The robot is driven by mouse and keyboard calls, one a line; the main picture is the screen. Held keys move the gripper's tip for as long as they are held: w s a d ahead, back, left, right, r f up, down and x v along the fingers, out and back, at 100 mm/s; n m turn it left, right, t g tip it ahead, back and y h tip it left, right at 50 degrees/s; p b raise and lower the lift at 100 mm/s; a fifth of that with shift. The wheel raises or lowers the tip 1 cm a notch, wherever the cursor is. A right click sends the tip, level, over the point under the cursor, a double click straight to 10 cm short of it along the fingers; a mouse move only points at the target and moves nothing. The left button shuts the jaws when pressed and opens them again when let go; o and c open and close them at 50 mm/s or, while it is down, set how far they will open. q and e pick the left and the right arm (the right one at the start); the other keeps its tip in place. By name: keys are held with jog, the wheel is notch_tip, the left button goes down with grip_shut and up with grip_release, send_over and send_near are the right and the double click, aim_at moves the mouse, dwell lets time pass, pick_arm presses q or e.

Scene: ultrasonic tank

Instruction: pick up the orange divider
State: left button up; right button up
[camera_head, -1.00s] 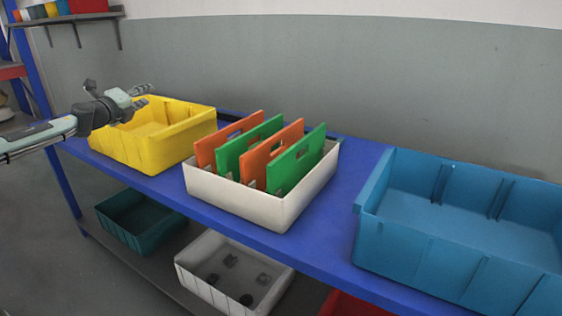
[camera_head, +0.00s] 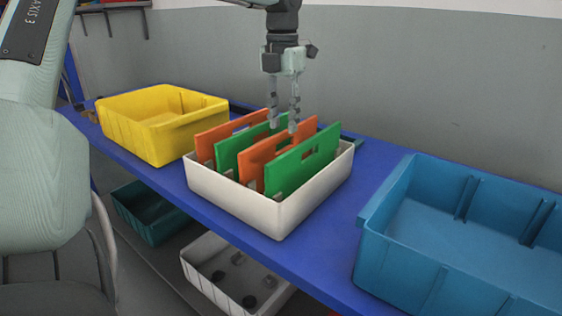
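Two orange dividers stand in a white bin on the blue shelf, alternating with two green ones. One orange divider (camera_head: 205,147) is at the left end; the other orange divider (camera_head: 251,164) is between the green dividers. Each has a handle slot near its top. My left gripper (camera_head: 284,127) points down over the bin, open, with two fingers apart and nothing seen held. Its fingertips overlap the top edges of the middle green and orange dividers in the picture. I cannot tell whether they touch. My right gripper is not in view.
The white bin (camera_head: 235,203) stands between a yellow bin (camera_head: 150,139) on the left and a large blue bin (camera_head: 420,262) on the right. The green dividers (camera_head: 290,172) stand close to the orange ones. Lower bins sit beneath. Bare blue shelf shows right of the white bin.

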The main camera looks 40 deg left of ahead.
aim_at(284, 149)
pick_arm(q)
jog(key=shift+s+a+f, duration=0.1)
jog(key=shift+s+f, duration=0.15)
jog(key=f, duration=0.5)
jog(key=w+f, duration=0.1)
jog(key=f, duration=0.1)
jog(key=shift+a+f+p, duration=0.15)
jog(key=shift+f+p, duration=0.1)
jog(key=shift+p, duration=0.05)
jog(key=shift+w, duration=0.1)
grip_shut()
